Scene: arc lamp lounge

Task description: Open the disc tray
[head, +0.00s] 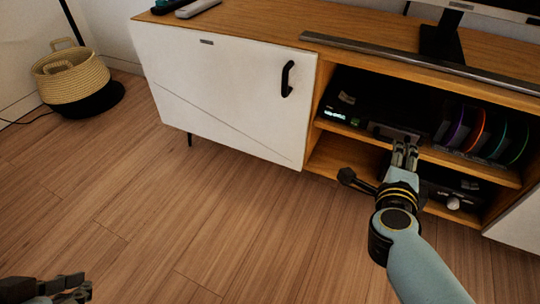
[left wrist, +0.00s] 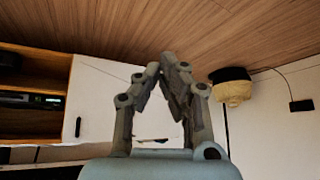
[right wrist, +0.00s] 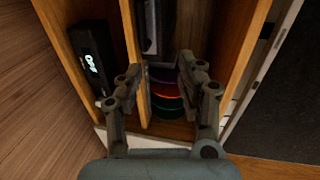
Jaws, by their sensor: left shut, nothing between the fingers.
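The black disc player (head: 365,108) sits on the upper open shelf of the media cabinet, with a small lit display at its left. A dark front piece shows at its right, just behind my right gripper (head: 405,146); I cannot tell whether the tray is out. In the right wrist view my right gripper (right wrist: 160,70) has its fingers apart and empty, facing the shelf; the player (right wrist: 150,28) shows beyond it, partly cut off. My left gripper (head: 72,286) is low over the floor at bottom left; in the left wrist view its fingertips (left wrist: 168,68) meet, with nothing held.
Coloured discs (head: 480,132) stand right of the player. A lower shelf board (head: 470,168) separates it from another device (right wrist: 92,60) below. A white door with a black handle (head: 288,78) is left. A basket (head: 70,76) stands far left; the floor (head: 190,215) is clear.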

